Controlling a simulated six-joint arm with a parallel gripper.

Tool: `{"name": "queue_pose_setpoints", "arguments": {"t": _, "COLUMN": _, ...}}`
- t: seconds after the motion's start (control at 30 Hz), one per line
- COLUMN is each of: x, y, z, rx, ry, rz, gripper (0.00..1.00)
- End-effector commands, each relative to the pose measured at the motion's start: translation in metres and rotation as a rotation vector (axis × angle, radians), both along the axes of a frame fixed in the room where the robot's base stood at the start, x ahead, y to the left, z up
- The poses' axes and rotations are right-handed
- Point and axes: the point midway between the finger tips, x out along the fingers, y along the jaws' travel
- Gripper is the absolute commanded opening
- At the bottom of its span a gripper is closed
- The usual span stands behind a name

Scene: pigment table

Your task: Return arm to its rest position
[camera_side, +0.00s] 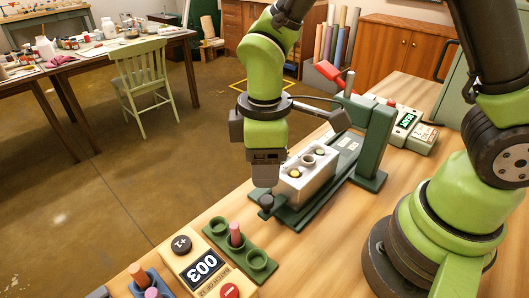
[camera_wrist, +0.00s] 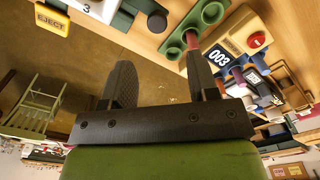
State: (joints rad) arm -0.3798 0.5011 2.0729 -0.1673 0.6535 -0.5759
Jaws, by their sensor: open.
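My gripper (camera_side: 265,183) hangs from the green arm, above the wooden bench near the front of the green press. In the wrist view my gripper (camera_wrist: 160,82) has its two dark fingers spread apart with nothing between them. The green and black arm is raised and bent over the bench from the right. A pinkish-red stick (camera_side: 236,235) stands upright in a green holder (camera_side: 217,226) with round cups. In the wrist view this stick (camera_wrist: 192,41) lies behind the right finger, which covers part of it.
The green press (camera_side: 376,142) with a red-handled lever and a white block (camera_side: 306,172) stands close to my gripper. A counter box (camera_side: 203,268) reads 003. Another display device (camera_side: 403,125) is at the back right. A chair (camera_side: 145,80) stands on the open floor left.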

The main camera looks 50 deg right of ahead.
Motion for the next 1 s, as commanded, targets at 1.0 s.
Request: {"name": "queue_pose_setpoints", "arguments": {"t": 1.0, "x": -0.053, "y": -0.056, "z": 0.139, "rx": 0.269, "ry": -0.291, "rz": -0.688, "gripper": 0.54}}
